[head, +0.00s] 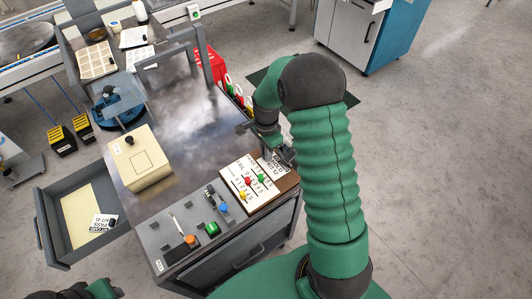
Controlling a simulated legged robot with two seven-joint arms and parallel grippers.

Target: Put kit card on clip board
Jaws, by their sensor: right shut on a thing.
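My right gripper (284,155) is at the right edge of the workbench, shut on what looks like a white kit card (279,169) with black print. Part of the card is hidden by the gripper. Another printed white card (99,223) lies in the open drawer at the left. A pale board (246,188) with coloured pegs lies just left of the held card; I cannot tell whether they touch. I cannot clearly tell which item is the clip board; a pale sheet on a board (137,37) lies at the far end. My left gripper (76,291) is partly visible at the bottom left edge.
A cream box (138,158) stands on the workbench (200,146). A grey panel (170,234) with coloured knobs lies at the near edge. The open drawer (62,244) juts out left. The bench middle is clear.

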